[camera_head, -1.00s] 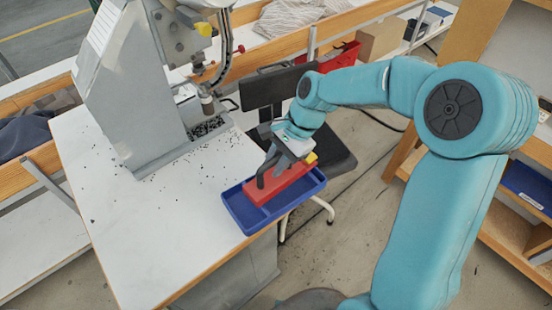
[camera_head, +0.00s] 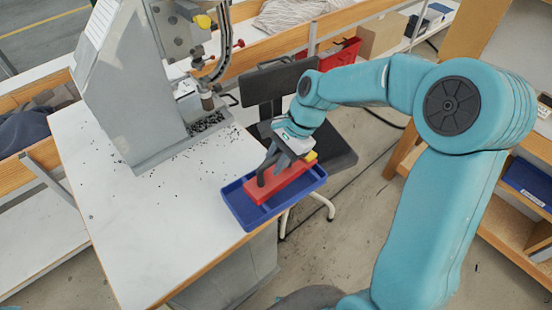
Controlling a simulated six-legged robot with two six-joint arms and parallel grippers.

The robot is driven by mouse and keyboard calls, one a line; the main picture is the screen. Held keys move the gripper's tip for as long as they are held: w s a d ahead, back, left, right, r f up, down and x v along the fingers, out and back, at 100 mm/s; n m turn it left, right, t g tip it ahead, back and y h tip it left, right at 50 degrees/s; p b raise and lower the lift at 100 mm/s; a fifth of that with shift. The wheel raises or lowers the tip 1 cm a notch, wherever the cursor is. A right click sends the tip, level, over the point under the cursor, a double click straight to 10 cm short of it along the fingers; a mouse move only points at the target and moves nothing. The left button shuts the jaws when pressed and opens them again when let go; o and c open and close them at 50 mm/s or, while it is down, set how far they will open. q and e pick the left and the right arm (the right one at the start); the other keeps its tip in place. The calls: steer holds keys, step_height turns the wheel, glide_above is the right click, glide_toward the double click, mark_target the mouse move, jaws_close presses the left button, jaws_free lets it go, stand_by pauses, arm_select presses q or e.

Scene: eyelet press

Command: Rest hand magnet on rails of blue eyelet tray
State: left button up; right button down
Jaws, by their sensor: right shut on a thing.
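The hand magnet (camera_head: 284,184) is a red bar with a yellow end. It lies along the blue eyelet tray (camera_head: 239,207), over the tray's middle. I cannot tell whether it touches the rails or hangs just above them. My right gripper (camera_head: 265,178) is shut on the magnet from above. The tray sits at the right corner of the white table, partly past its edge. The magnet hides much of the tray's inside. My left gripper is not in view.
The grey eyelet press (camera_head: 140,80) stands at the back of the white table (camera_head: 140,220). Small dark eyelets (camera_head: 206,122) lie in its base and are scattered around it. A black chair (camera_head: 335,150) stands behind the tray. The table's front left is clear.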

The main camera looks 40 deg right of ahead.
steer(key=shift+w+f, duration=0.1)
steer(key=shift+f, duration=0.05)
steer(key=c, duration=0.9)
jaws_free()
steer(key=v, duration=1.6)
steer(key=shift+r, duration=0.2)
steer(key=shift+s, duration=0.25)
